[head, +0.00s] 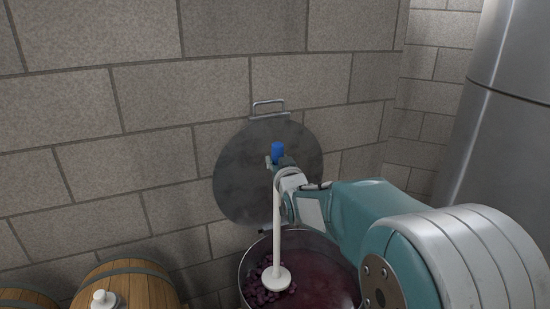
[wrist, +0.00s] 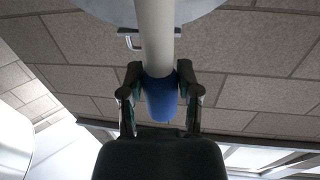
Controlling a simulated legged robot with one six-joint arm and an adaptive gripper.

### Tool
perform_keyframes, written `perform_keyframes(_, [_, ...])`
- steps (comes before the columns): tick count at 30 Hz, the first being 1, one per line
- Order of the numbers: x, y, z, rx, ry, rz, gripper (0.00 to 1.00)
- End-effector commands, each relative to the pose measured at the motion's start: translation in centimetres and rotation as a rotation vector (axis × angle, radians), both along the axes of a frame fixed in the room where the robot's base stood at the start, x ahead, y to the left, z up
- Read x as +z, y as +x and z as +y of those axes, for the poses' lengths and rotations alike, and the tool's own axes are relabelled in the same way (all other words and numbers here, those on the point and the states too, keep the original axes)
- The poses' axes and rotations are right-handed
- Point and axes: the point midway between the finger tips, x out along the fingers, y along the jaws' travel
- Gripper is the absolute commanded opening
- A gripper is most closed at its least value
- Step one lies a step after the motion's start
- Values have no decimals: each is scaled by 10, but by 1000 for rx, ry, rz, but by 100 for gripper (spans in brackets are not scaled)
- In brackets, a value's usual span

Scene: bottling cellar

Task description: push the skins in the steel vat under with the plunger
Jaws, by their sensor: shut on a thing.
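My gripper (head: 276,165) is shut on the blue grip of the plunger, and the wrist view shows its fingers (wrist: 159,82) on either side of that blue grip (wrist: 161,100). The plunger's white shaft (head: 277,215) hangs about upright, with its round white disc (head: 277,279) at the lower end. The disc is over the steel vat (head: 243,277), at the left part of its opening. Dark purple skins (head: 259,297) show around the disc, mostly to its left. Dark red liquid (head: 325,280) fills the right part. I cannot tell whether the disc touches the skins.
The round grey lid (head: 240,180) stands open behind the vat, against the stone block wall (head: 130,90), close behind my gripper. A wooden barrel (head: 145,285) with a white bung (head: 103,299) stands at lower left. A tall steel tank (head: 505,110) stands at right.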

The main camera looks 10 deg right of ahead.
Motion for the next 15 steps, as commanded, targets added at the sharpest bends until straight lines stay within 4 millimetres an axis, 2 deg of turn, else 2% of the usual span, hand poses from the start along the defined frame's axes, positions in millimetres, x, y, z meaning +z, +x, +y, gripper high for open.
perform_keyframes(15, [-29,0,1,0,-2,-2,0])
